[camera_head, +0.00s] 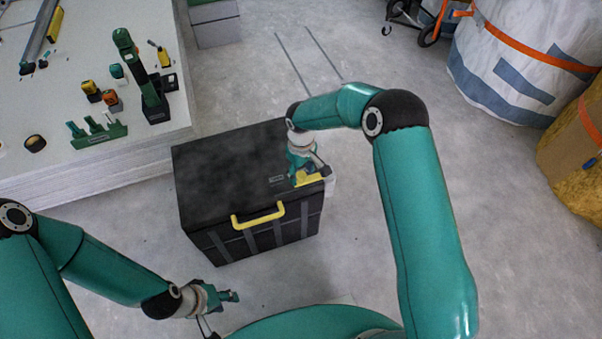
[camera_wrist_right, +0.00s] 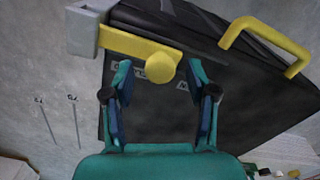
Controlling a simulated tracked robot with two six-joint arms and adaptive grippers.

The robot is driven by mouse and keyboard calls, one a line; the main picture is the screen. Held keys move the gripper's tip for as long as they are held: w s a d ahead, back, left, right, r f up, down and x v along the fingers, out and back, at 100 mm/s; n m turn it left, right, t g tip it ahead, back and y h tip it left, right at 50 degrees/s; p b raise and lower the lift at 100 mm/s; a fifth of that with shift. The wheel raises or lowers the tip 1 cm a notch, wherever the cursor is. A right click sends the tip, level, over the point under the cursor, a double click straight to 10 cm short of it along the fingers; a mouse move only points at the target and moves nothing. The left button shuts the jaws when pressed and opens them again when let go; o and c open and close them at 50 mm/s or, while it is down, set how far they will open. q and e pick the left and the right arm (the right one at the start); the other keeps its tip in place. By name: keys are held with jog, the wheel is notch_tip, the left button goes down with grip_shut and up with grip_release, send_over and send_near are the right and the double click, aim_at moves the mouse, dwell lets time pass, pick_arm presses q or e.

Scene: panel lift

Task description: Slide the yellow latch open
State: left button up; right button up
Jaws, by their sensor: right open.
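A yellow latch (camera_wrist_right: 125,48) with a round knob (camera_wrist_right: 160,67) lies on the lid of a black box (camera_head: 225,165), at its right corner. In the head view part of the latch (camera_head: 310,179) shows beside my right gripper (camera_head: 303,178). In the right wrist view the latch's far end sits in a grey bracket (camera_wrist_right: 83,32). My right gripper (camera_wrist_right: 160,92) is open, with its fingers apart on either side of the knob; I cannot tell whether they touch it. My left gripper (camera_head: 229,296) is low in front of the box, away from the latch; its jaw state is unclear.
A yellow handle (camera_head: 258,217) stands out from the box's front. A white table (camera_head: 60,100) with several tools is at the left. A white bag (camera_head: 525,65) with orange straps stands at the back right. The floor right of the box is clear.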

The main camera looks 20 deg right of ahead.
jog(key=shift+f, duration=0.25)
